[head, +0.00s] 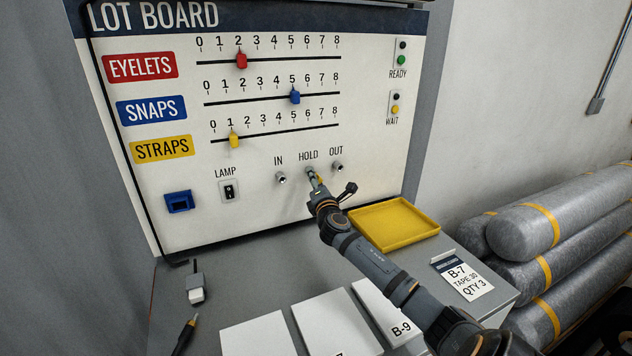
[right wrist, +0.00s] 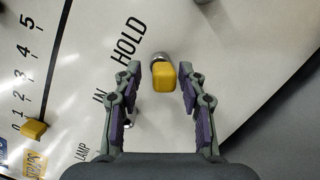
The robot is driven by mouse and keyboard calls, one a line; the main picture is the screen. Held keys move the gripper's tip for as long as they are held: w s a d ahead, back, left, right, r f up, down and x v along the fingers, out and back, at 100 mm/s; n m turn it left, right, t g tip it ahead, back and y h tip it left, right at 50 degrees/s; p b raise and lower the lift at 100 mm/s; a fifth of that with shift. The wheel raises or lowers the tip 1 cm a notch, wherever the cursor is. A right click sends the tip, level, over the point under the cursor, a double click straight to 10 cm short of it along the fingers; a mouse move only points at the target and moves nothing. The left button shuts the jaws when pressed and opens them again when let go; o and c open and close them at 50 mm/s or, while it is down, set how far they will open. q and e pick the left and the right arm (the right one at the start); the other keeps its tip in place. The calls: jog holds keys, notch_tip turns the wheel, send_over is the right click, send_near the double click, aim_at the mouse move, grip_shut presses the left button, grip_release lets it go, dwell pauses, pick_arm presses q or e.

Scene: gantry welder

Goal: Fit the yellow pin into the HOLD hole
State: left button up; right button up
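The yellow pin (right wrist: 165,76) shows in the right wrist view as a block-shaped yellow head in front of the silver HOLD hole (right wrist: 158,57). It covers part of the hole's rim and appears seated there, though its shaft and depth are hidden. My right gripper (right wrist: 160,70) is open, with a finger on each side of the pin and a gap to both. In the head view my right gripper (head: 315,183) is at the HOLD hole (head: 310,171), and the pin is mostly hidden. My left gripper is not in view.
The IN hole (head: 281,178) and OUT hole (head: 338,166) flank HOLD closely. Sliders and a lamp switch (head: 229,191) are on the board. Below stand a yellow tray (head: 425,232), white cards (head: 255,340) and a B-7 card (head: 463,278). Wrapped rolls (head: 530,232) lie at right.

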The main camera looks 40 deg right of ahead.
jog(key=shift+s, duration=0.15)
jog(key=v, duration=1.1)
jog(key=shift+s+a, duration=0.3)
